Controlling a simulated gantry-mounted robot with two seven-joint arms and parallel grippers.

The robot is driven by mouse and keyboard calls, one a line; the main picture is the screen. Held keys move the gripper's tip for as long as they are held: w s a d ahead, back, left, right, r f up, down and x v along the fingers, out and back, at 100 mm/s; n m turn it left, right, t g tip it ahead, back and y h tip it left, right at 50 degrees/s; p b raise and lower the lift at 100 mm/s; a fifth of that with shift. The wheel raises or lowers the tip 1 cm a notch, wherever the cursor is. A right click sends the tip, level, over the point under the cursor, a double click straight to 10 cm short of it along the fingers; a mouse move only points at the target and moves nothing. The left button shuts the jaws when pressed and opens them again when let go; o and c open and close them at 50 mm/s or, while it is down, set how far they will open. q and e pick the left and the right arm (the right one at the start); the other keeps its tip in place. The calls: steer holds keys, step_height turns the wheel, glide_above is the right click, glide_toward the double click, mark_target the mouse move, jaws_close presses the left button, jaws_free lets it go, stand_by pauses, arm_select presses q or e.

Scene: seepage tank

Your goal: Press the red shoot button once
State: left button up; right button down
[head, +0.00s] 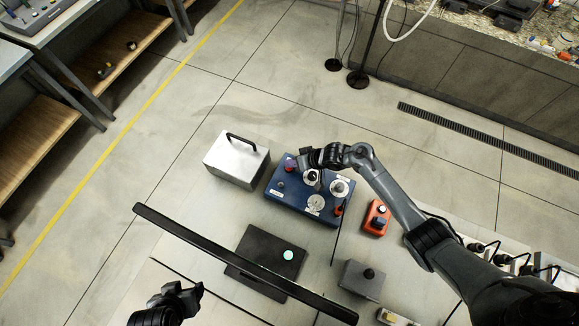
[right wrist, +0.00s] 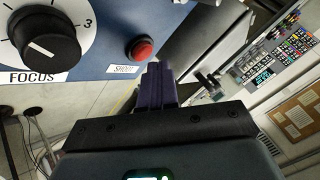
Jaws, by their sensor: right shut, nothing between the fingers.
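The blue control box (head: 279,205) stands on the table in the head view, with dials and labels on its top. The red shoot button (right wrist: 141,50) shows whole in the right wrist view, above a "SHOOT" label (right wrist: 122,69). In the head view, a bit of red (head: 290,164) shows at the box's far-left corner beside my right gripper (head: 304,162). My right gripper is shut and empty; its fingertips (right wrist: 157,68) appear just below and right of the button in the wrist view. Whether they touch it, I cannot tell. My left gripper (head: 190,295) is low at left, away from the box.
A focus dial (right wrist: 45,48) sits left of the button. A silver case (head: 236,160) with a black handle stands left of the box. An orange box (head: 376,217) and a grey box (head: 361,280) stand right. A black bar (head: 240,262) crosses the front.

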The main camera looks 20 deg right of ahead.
steer(key=shift+f, duration=0.3)
steer(key=shift+f, duration=0.35)
stand_by(0.6)
steer(key=shift+r, duration=0.35)
steer(key=shift+r+p, duration=0.45)
steer(key=shift+p, duration=0.25)
step_height(320, 180, up, 6)
steer(key=p, duration=0.6)
steer(key=shift+p, duration=0.35)
